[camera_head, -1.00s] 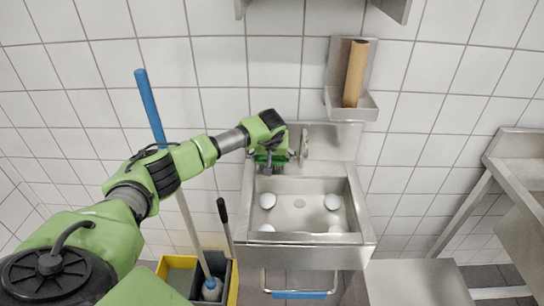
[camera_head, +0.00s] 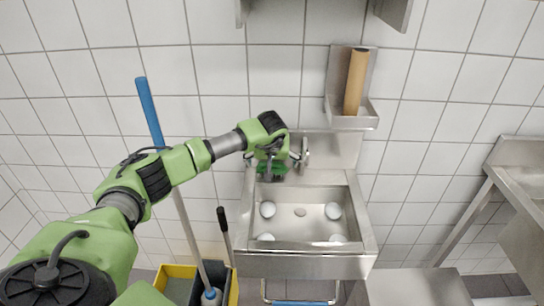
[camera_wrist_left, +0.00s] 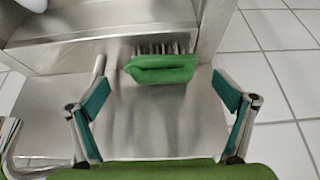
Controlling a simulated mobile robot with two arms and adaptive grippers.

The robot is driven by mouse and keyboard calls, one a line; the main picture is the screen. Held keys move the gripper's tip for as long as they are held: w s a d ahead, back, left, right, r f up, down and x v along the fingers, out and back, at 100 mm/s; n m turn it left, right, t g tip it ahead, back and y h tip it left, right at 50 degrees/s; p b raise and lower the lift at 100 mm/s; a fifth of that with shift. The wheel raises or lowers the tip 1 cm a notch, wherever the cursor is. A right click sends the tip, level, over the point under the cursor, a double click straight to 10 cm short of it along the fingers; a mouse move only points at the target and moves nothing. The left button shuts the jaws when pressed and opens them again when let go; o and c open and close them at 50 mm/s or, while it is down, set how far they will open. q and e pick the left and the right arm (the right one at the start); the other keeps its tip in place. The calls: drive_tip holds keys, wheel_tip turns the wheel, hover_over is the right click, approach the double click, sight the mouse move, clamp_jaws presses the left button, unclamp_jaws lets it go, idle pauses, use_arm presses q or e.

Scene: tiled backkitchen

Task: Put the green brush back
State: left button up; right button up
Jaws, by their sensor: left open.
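The green brush (camera_head: 272,169) lies on the steel back ledge of the sink, left of the tap. In the left wrist view the brush (camera_wrist_left: 162,69) shows its green back, with its bristles pointing towards the basin. My left gripper (camera_head: 270,158) is over that ledge, close to the brush. In the wrist view its two teal-padded fingers (camera_wrist_left: 159,75) are spread wide, one on each side of the brush, with clear gaps to it. Nothing is held between them. My right gripper is not in view.
The sink basin (camera_head: 299,228) holds several white round items. The tap (camera_head: 304,152) stands just right of my left gripper. A wall holder (camera_head: 350,122) with a brown roll is above right. A blue-handled mop (camera_head: 153,115) stands in a yellow and grey bucket (camera_head: 178,270) at left.

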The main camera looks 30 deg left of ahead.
use_arm(q)
drive_tip(key=b+v, duration=0.2)
drive_tip(key=v, duration=0.7)
idle(1.1)
